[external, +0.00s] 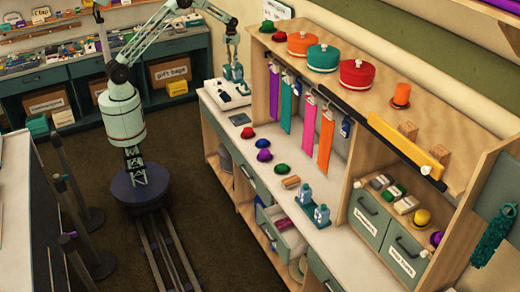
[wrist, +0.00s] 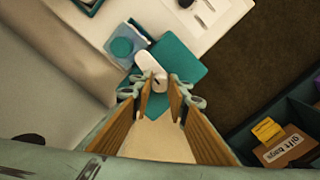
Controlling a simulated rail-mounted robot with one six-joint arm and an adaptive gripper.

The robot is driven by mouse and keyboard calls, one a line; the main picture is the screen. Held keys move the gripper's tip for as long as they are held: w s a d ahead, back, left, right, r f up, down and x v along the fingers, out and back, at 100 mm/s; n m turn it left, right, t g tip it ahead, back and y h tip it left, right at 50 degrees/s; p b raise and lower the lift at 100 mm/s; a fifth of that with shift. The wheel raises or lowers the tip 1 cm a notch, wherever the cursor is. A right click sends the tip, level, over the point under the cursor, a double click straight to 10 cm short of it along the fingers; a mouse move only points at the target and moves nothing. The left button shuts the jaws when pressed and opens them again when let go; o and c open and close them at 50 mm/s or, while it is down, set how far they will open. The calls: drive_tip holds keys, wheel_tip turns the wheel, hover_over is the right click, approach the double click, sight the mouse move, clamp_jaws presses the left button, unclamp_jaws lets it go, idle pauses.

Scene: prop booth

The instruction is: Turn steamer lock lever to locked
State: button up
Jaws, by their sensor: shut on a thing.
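My gripper (external: 233,76) is at the far left end of the counter, pointing down over the steamer. In the wrist view my gripper (wrist: 160,84) has its fingertips closed around the end of a white lever (wrist: 148,63), which appears to be the steamer lock lever. The lever lies over a teal plate (wrist: 181,68), with a round teal part (wrist: 122,47) beside it at upper left. The fingers hide part of the lever's end. Whether the lever sits at locked cannot be told.
A white panel with dark marks (wrist: 200,15) lies beside the steamer. The wooden shelf unit (external: 262,65) stands close to the right of my gripper. Hats (external: 263,155) and small items stand along the counter (external: 330,238).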

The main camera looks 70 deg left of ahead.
drive_tip(key=shift+n, duration=0.9)
drive_tip(key=o, duration=0.9)
drive_tip(key=shift+r, duration=6)
